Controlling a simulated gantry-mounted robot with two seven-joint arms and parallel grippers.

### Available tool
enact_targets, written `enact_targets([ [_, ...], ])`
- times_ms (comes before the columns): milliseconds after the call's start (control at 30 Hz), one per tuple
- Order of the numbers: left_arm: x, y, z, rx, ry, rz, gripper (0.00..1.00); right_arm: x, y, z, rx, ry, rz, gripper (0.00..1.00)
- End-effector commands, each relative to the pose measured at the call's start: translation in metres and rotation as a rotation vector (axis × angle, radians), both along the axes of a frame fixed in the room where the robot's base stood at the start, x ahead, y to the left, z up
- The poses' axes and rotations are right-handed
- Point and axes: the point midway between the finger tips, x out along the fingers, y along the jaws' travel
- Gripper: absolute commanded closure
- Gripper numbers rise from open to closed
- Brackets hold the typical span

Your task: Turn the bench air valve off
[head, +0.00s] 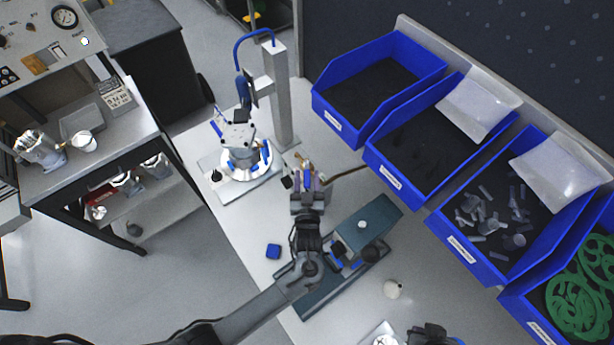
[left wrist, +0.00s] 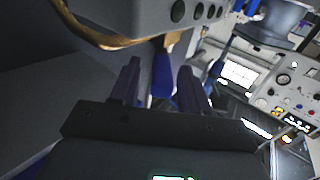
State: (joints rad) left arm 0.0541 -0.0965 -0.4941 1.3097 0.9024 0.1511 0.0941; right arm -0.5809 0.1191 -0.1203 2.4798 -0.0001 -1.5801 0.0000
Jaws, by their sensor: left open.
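The bench air valve (head: 304,163) is a small brass fitting at the end of a brown pipe, just beyond my left gripper (head: 308,185). In the left wrist view its blue lever (left wrist: 162,72) stands between the two open fingers of the left gripper (left wrist: 158,82); I cannot tell whether it touches either one. The copper-coloured pipe (left wrist: 100,38) curves in from the upper left there. The head view hides most of the valve behind the gripper. A dark part at the bottom edge, perhaps my right gripper (head: 432,335), is cut off by the frame.
A white round fixture (head: 240,172) and a grey post (head: 281,100) stand left of and behind the valve. Blue bins (head: 358,142) line the right side. A teal-grey fixture (head: 385,212) lies under my left arm.

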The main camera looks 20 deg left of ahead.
Motion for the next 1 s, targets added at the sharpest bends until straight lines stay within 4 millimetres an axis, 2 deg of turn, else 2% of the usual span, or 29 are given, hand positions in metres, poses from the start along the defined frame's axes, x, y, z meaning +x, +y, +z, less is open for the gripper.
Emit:
enact_targets([
  [367,0.0048,0.0022,-0.0002,0.0,0.0,0.0,0.54,0.0001,-0.0001,0.0006,0.0,0.0,0.0,1.0],
  [700,0.0046,0.002,-0.0002,0.0,0.0,0.0,1.0,0.0003,-0.0001,0.0006,0.0,-0.001,0.0,1.0],
  [1000,0.004,0.0035,0.0002,0.0,0.0,-0.001,1.0,0.0003,-0.0002,0.0017,-0.001,-0.001,0.0,1.0],
])
